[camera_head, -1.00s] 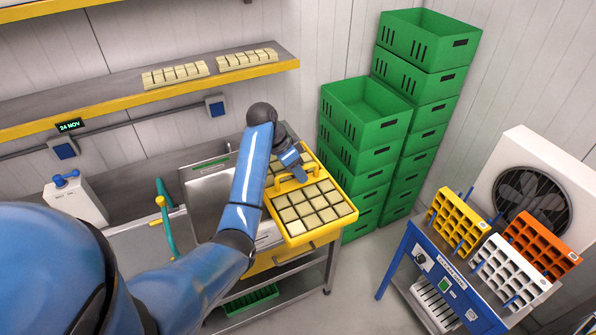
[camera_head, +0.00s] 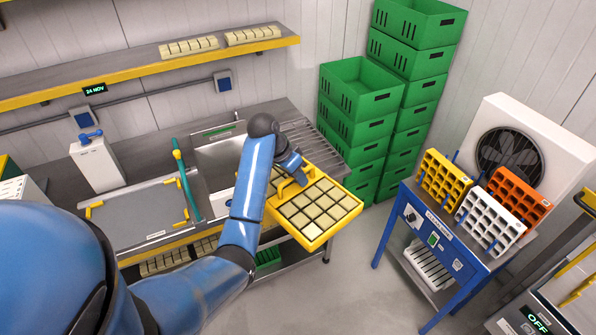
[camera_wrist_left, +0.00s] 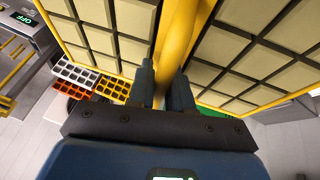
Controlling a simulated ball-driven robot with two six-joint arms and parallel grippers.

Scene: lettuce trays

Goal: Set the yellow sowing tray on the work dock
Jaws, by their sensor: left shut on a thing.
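The yellow sowing tray (camera_head: 313,243), filled with pale square blocks, hangs off the right end of the bench in the head view. My left gripper (camera_head: 291,165) is shut on its yellow handle. The left wrist view shows the fingers (camera_wrist_left: 163,88) on both sides of the handle (camera_wrist_left: 181,35), with the tray's blocks behind. A grey plate with yellow corner brackets (camera_head: 135,217), seemingly the work dock, lies bare on the bench left of the sink. Its label is too small to read. My right gripper is out of view.
A wire rack (camera_head: 317,143) on the bench is bare. Green crates (camera_head: 365,92) are stacked behind. A blue stand (camera_head: 432,245) with small trays is at right. A white dispenser (camera_head: 97,165) stands behind the plate.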

